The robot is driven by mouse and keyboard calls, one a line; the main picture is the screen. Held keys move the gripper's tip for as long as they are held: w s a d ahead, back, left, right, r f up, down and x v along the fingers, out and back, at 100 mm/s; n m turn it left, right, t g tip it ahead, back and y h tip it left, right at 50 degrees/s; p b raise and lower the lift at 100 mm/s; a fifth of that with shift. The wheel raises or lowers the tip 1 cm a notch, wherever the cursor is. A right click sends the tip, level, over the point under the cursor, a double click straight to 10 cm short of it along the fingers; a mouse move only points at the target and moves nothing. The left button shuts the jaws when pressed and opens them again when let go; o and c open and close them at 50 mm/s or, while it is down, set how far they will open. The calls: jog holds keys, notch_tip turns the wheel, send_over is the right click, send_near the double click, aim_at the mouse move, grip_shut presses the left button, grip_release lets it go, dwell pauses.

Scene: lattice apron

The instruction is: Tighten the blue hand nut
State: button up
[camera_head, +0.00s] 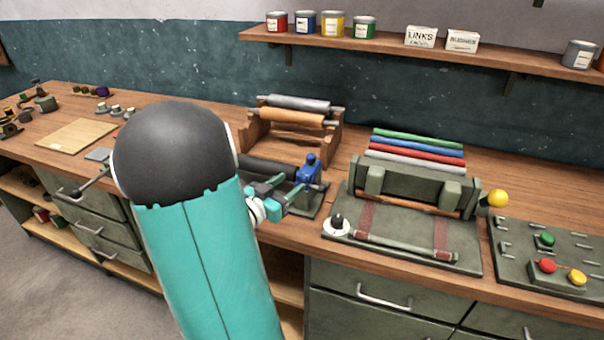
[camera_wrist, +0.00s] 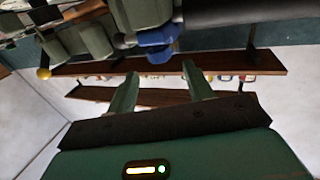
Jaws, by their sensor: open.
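The blue hand nut (camera_head: 307,172) stands upright at the right end of a dark roller on the bench. In the wrist view the blue nut (camera_wrist: 157,42) lies just beyond my fingertips, roughly centred between them. My gripper (camera_head: 291,184) is at the nut's near left side in the head view, its green fingers pointing at it. In the wrist view my gripper (camera_wrist: 159,73) is open, with a clear gap between the fingers and nothing in it. Whether a finger touches the nut cannot be told. My arm hides part of the roller's bench area.
The dark roller (camera_head: 264,167) lies left of the nut, below a wooden rack (camera_head: 266,136) with rollers. A green press fixture (camera_head: 408,238) with coloured rolls behind it stands to the right. A button panel (camera_head: 551,262) is farther right. A shelf (camera_head: 400,43) with cans runs above.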

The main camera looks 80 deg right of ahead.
aim_at(303, 173)
jog(key=x, duration=0.6)
jog(key=shift+s+d, duration=0.15)
jog(key=shift+d, duration=0.15)
jog(key=c, duration=1)
jog(key=shift+o, duration=0.2)
jog(key=shift+m+g+y, duration=0.3)
jog(key=shift+g, duration=0.1)
jog(key=m+g+y, duration=0.3)
jog(key=m+g, duration=0.1)
jog(key=g, duration=0.1)
jog(key=shift+y, duration=0.4)
jog(key=shift+m+g+y, duration=0.9)
jog(key=shift+m+y, duration=0.25)
jog(key=shift+y, duration=0.4)
jog(key=shift+m+g+y, duration=0.9)
jog(key=shift+m+y, duration=0.25)
jog(key=shift+y, duration=0.4)
jog(key=o, duration=1)
jog(key=shift+c, duration=0.2)
